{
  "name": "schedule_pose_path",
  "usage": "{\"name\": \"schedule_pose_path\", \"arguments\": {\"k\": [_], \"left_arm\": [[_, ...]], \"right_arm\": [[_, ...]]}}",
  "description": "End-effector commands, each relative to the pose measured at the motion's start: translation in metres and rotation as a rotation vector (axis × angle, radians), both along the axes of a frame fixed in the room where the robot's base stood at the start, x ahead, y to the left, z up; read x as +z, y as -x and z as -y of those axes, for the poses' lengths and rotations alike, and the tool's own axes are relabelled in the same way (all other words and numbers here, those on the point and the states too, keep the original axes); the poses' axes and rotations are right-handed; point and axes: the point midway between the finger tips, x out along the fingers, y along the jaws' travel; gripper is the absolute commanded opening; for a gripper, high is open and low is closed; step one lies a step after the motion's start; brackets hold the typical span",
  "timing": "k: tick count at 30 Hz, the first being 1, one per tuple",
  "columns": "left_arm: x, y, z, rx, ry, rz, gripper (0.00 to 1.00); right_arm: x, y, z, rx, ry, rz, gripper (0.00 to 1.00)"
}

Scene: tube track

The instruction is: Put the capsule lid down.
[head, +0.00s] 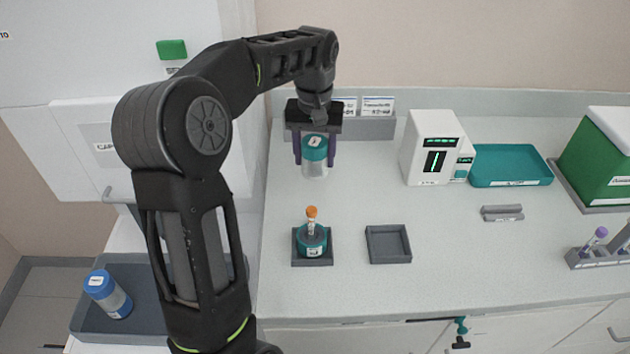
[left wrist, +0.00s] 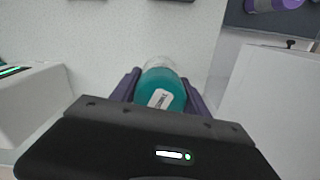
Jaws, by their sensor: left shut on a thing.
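The capsule lid (head: 314,168), a clear cup with a teal top and a white label, is held upright between the purple fingers of my left gripper (head: 314,160). The gripper is shut on it above the counter, near the back. The lid also shows in the left wrist view (left wrist: 162,88) between the fingers. The teal capsule base (head: 312,247) sits in a dark square holder (head: 299,260) in front of the lid, with an orange-capped tube (head: 312,218) standing upright in it. A dark square tray (head: 388,260) right of the base is empty. My right gripper is not in view.
A white device (head: 426,150) and a teal tray (head: 512,168) stand at the back. A small grey holder (head: 502,213), a tube rack (head: 597,257) and a green box (head: 602,160) are to the right.

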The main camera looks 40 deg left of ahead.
Motion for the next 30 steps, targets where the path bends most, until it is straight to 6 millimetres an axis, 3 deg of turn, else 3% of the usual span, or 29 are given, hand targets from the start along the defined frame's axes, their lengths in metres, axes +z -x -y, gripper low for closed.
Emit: {"name": "schedule_pose_path", "arguments": {"k": [6,16,24,30], "left_arm": [[-0.030,0.000,0.000,0.001,0.001,-0.001,0.04],[-0.033,0.000,0.000,0.001,0.001,-0.001,0.04],[-0.065,0.001,0.000,0.002,0.002,-0.003,0.04],[-0.069,0.000,0.000,0.001,0.000,0.000,0.04]], "right_arm": [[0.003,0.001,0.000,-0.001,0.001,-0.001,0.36],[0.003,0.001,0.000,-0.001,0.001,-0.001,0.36],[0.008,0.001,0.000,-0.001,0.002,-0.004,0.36],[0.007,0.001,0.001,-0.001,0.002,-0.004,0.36]]}}
